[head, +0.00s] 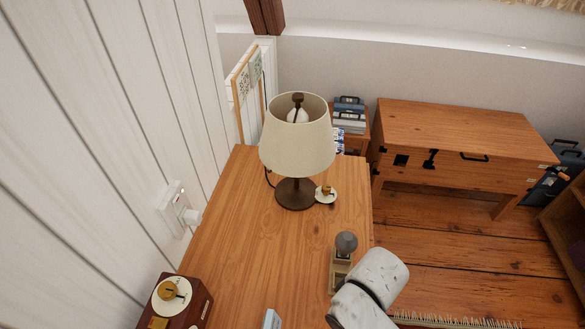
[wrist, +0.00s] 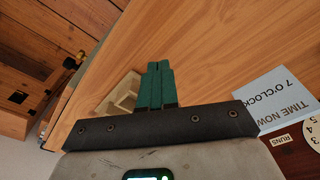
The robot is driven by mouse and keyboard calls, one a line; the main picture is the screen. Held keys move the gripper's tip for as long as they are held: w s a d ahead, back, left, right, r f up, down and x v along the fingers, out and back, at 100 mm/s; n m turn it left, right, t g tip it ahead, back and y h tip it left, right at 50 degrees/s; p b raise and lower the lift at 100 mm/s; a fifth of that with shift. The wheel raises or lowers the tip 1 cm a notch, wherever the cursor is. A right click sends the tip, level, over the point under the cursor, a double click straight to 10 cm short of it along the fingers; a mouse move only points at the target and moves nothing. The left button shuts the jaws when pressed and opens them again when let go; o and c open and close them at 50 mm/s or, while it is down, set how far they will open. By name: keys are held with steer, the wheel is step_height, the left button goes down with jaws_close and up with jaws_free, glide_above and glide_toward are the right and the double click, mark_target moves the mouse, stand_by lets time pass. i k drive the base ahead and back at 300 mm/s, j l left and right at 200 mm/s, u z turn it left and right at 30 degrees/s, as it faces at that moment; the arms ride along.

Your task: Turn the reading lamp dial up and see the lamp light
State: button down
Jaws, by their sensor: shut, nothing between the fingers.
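The reading lamp (head: 297,145), with a cream shade and dark round base, stands on the wooden desk in the head view. No glow shows from its bulb. A small white disc with a brass knob (head: 326,193) sits against the right of the base; its setting is too small to read. My gripper (wrist: 155,68) is shut and empty, its green fingers together above the desk in the wrist view. In the head view my white arm covers the desk's lower right, and the fingers cannot be made out. The lamp does not show in the wrist view.
A red-brown box with a brass-knobbed dial (head: 172,293) stands lower left. A card reading "TIME NOW 7 O'CLOCK" (wrist: 278,92) lies near it. A beige holder (wrist: 118,97) is close to my fingers. A wall socket (head: 175,210) is left. The desk's middle is clear.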

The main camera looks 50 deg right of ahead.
mark_target(327, 189)
steer(key=k, duration=0.15)
steer(key=l, duration=0.7)
steer(key=i+l, duration=0.1)
steer(key=l, duration=0.3)
steer(key=i+l, duration=0.1)
steer(key=l, duration=0.35)
steer(key=z, duration=0.05)
